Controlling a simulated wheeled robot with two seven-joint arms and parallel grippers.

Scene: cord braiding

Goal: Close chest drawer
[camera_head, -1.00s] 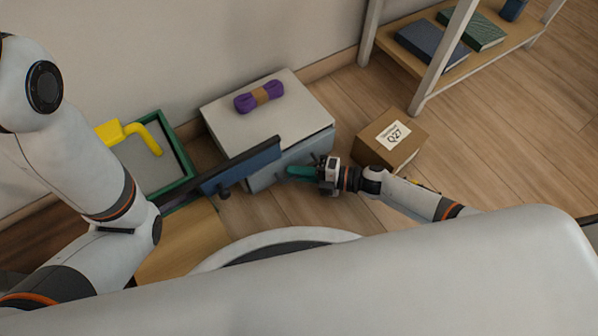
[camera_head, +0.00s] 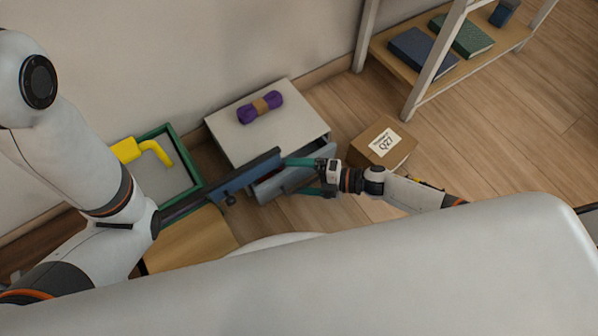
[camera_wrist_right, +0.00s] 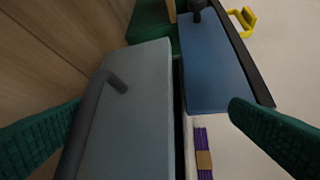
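The chest (camera_head: 250,145) stands against the wall with a pale top. Its grey-blue drawer (camera_head: 300,180) juts out at the front, with a dark inside showing in a gap behind its front. In the right wrist view the grey drawer front (camera_wrist_right: 135,125) carries a dark bar handle (camera_wrist_right: 95,95), and a dark gap runs along its right edge. My right gripper (camera_head: 292,177) is open at the drawer's front, its green fingers spread. In the right wrist view the fingers (camera_wrist_right: 156,104) stand on either side of the drawer front; contact is unclear.
A blue panel (camera_head: 245,180) with a black edge and knob crosses the chest's front left. Purple cord (camera_head: 260,107) lies on the chest. A cardboard box (camera_head: 383,143) stands right of it, a green tray (camera_head: 190,150) left. A shelf (camera_head: 425,85) is at upper right.

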